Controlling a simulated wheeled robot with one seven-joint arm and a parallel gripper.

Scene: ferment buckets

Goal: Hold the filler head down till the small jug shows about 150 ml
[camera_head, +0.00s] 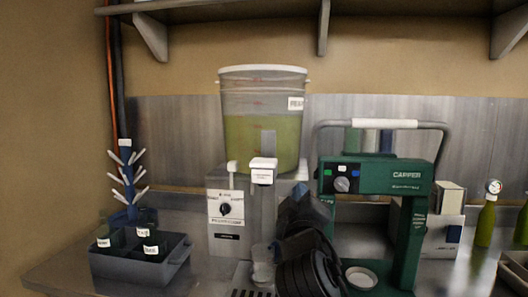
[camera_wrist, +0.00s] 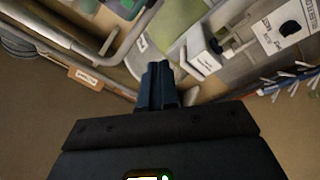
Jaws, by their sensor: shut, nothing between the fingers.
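The white filler head (camera_head: 263,168) sits at the front of the filler stand, below a clear bucket (camera_head: 262,128) of yellow-green liquid. A small clear jug (camera_head: 262,264) stands beneath it on the drip grate; its marks and any level are too small to read. My gripper (camera_head: 300,196) is dark, shut and empty, just right of the filler head and apart from it as far as I can tell. In the wrist view my gripper (camera_wrist: 158,72) points toward the machines, with the white filler head (camera_wrist: 202,50) to its right. My arm hides part of the stand.
A green capper (camera_head: 385,178) with a grey handle stands close on the right. A dark crate (camera_head: 135,266) of labelled bottles and a blue drying rack (camera_head: 128,180) stand on the left. Green bottles (camera_head: 484,224) are at far right. A shelf (camera_head: 240,8) runs overhead.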

